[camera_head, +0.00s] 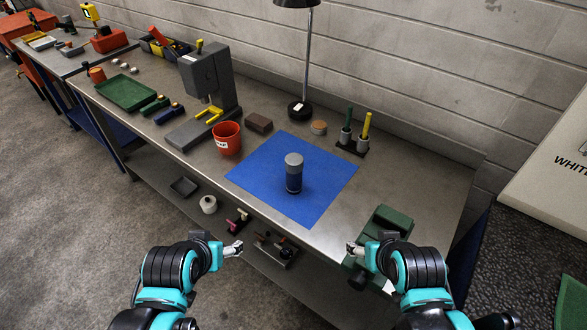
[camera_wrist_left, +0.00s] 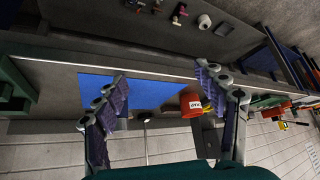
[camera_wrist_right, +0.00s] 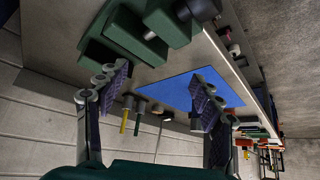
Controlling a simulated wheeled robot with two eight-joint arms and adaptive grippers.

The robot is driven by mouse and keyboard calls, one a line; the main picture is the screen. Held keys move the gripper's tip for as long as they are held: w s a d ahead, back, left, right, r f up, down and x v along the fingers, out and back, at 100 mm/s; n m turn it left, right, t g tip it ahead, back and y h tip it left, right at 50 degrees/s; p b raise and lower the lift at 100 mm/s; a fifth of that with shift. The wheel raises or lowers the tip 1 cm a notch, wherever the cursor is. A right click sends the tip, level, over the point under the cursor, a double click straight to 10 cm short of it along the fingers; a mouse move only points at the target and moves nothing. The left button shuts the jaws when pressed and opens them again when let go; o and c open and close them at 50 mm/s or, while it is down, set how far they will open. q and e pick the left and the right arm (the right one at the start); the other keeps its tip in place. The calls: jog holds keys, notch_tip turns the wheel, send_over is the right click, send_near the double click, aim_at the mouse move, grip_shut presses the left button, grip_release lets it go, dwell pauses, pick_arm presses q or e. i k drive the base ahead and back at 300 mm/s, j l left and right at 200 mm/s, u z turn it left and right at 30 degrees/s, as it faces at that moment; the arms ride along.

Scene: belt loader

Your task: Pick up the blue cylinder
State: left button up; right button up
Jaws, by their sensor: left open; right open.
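A cylinder stands upright on the blue mat (camera_head: 258,178) in the head view. I cannot tell whether these are one piece or two. My left gripper (camera_head: 238,249) is open and empty in front of the bench, left of the cylinder and nearer to me. My right gripper (camera_head: 351,249) is open and empty near the front edge, right of the cylinder.
A red bucket (camera_head: 227,140) stands left of the mat, with a grey press (camera_head: 207,85) behind it. A lamp (camera_head: 301,107) and a holder with green and yellow handled tools (camera_head: 352,143) stand behind. A green vise (camera_head: 385,232) is close to my right gripper. The mat around the cylinder is clear.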

aim_at(294, 182)
jog(key=z, duration=0.95)
jog(key=j+z, duration=0.35)
jog(key=j, duration=0.35)
jog(key=j+z, duration=0.4)
jog(key=j, duration=0.3)
